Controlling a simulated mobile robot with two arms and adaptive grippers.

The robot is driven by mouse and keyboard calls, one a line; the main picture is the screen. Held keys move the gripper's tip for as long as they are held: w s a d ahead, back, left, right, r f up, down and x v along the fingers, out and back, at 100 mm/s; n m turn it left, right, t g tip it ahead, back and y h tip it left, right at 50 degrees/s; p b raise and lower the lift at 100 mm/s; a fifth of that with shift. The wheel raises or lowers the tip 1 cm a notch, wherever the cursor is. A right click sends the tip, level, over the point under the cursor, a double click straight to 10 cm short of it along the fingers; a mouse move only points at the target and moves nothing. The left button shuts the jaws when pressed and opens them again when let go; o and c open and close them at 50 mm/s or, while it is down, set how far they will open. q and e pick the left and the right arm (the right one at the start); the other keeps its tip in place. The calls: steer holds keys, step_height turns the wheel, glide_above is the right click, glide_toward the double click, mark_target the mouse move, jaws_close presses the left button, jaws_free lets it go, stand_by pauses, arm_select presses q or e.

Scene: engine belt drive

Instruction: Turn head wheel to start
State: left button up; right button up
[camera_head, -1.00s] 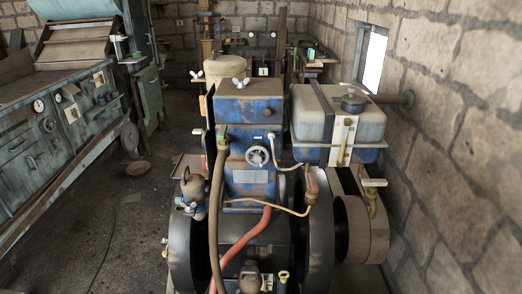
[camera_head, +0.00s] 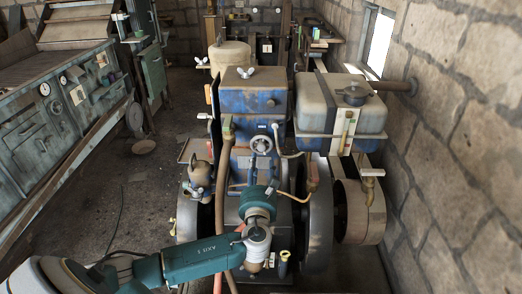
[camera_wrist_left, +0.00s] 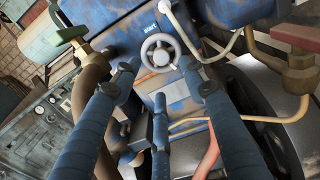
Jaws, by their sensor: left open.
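The head wheel is a small pale handwheel (camera_head: 261,145) on the front of the blue engine head (camera_head: 251,100). In the left wrist view the wheel (camera_wrist_left: 159,51) shows whole, with the word "start" above it. The wheel lies beyond the fingertips, and no contact shows. In the head view my left arm reaches in from the lower left and ends just below the wheel; its fingers are hard to make out there. My right gripper is out of view.
A blue tank with a grey top (camera_head: 342,113) stands right of the engine head. A brown hose (camera_head: 222,185) runs down its left side, and a thin yellowish pipe crosses below the wheel. Large dark flywheels (camera_head: 317,215) flank the engine.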

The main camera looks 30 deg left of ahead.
mark_target(261, 148)
arm_select(q)
steer(key=p+x, duration=0.1)
steer(key=x, duration=0.7)
steer(key=shift+w+a+f+p, duration=0.1)
steer(key=shift+w+a+p, duration=0.05)
steer(key=shift+p, duration=0.2)
jaws_close()
